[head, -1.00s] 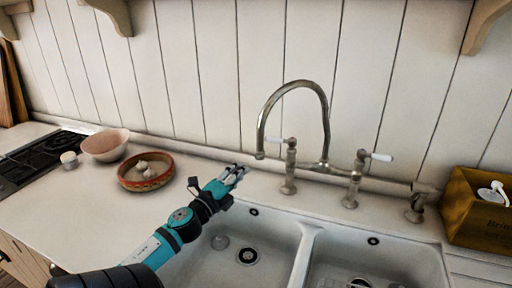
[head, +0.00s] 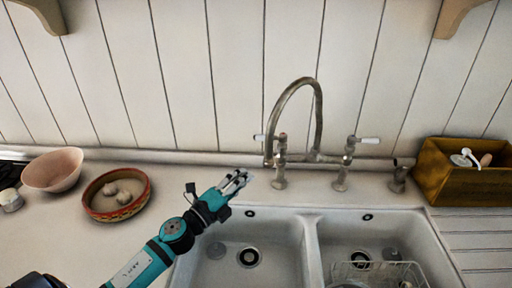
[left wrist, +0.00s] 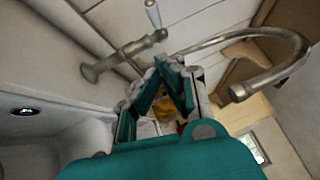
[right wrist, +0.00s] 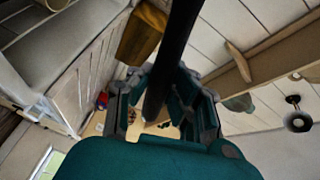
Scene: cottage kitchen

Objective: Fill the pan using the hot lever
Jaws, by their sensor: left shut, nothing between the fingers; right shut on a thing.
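The tap has a tall curved metal spout (head: 319,110) and two valves with white levers, a left lever (head: 259,138) and a right lever (head: 368,140). No hot or cold marking is legible. My left gripper (head: 238,181) is shut and empty, left of and in front of the left valve, apart from it. The left wrist view shows a white lever (left wrist: 153,13) and the spout's end (left wrist: 238,92) beyond the fingers. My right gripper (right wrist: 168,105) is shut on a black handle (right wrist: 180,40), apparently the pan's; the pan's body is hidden. It is outside the head view.
The double sink (head: 310,240) lies below the tap, with a wire rack (head: 375,270) in its right basin. A patterned bowl (head: 112,208) and a pink bowl (head: 52,170) stand left on the counter. A wooden box (head: 432,178) stands right.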

